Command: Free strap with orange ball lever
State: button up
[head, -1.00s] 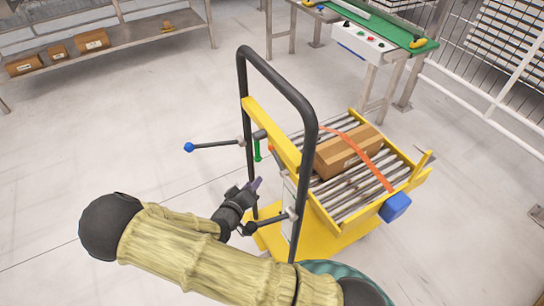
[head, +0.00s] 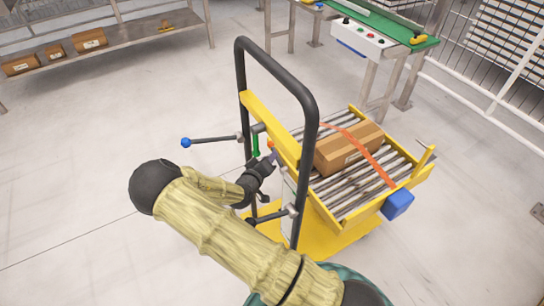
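A yellow trolley (head: 425,178) with a roller bed and a black tubular handle stands in the middle of the head view. An orange strap (head: 378,170) lies over a cardboard box (head: 345,146) on the rollers and runs to a blue block (head: 398,204) at the bed's side. My gripper (head: 272,157) is inside the handle frame, close below this spot. Its fingertips are too small to tell open from shut, or whether they touch it.
A lever with a blue ball (head: 186,142) sticks out left of the handle. A green grip (head: 256,140) hangs beside my gripper, and a dark lever (head: 268,217) sits lower. A conveyor (head: 385,20) and a shelf with boxes (head: 110,50) stand behind. Floor at left is clear.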

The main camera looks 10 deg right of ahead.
jog(key=shift+x, duration=1.8)
jog(key=shift+c, duration=0.4)
grip_shut()
